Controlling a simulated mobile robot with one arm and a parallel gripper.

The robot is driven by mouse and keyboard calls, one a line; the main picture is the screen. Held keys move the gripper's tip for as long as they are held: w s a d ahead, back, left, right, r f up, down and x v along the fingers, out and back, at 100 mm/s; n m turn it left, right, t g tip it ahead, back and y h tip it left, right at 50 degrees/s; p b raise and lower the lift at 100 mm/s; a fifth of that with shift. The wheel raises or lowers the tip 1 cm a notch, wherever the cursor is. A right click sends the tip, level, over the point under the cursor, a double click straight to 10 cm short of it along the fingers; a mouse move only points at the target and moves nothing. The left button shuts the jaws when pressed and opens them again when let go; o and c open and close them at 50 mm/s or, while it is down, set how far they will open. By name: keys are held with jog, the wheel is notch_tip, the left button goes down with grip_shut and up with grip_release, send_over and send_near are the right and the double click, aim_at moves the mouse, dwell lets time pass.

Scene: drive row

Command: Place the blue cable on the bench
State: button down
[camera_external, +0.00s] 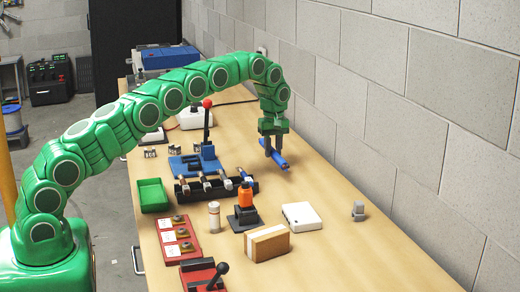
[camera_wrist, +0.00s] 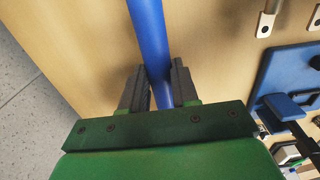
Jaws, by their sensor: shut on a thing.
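The blue cable (camera_external: 277,154) shows in the external view as a short, thick, straight blue piece in my gripper (camera_external: 274,147), over the right part of the bench (camera_external: 340,236) near the wall. In the wrist view the blue cable (camera_wrist: 150,40) runs from the top edge down between the two dark fingers of my gripper (camera_wrist: 158,88), which are shut on it. The cable is tilted in the external view. I cannot tell whether its lower end touches the bench top. Its part behind the gripper body is hidden in the wrist view.
Left of my gripper are a blue-based lever press (camera_external: 190,165) and a black rack (camera_external: 215,189) with several tools. A green tray (camera_external: 152,195), a white box (camera_external: 301,216) and a cardboard-coloured block (camera_external: 267,243) stand nearer. Bare bench lies right of the cable, beside the wall.

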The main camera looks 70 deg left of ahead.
aim_at(276, 169)
jog(key=shift+w+a+f, duration=0.2)
jog(key=shift+w+f, duration=0.25)
jog(key=shift+f, duration=0.05)
jog(key=shift+w+a+f, duration=0.1)
jog(key=shift+w+f, duration=0.1)
jog(key=shift+f, duration=0.05)
jog(key=shift+w+f, duration=0.1)
jog(key=shift+f, duration=1.5)
jog(key=shift+f, duration=0.1)
jog(key=c, duration=0.8)
grip_release()
jog(key=shift+c, duration=0.2)
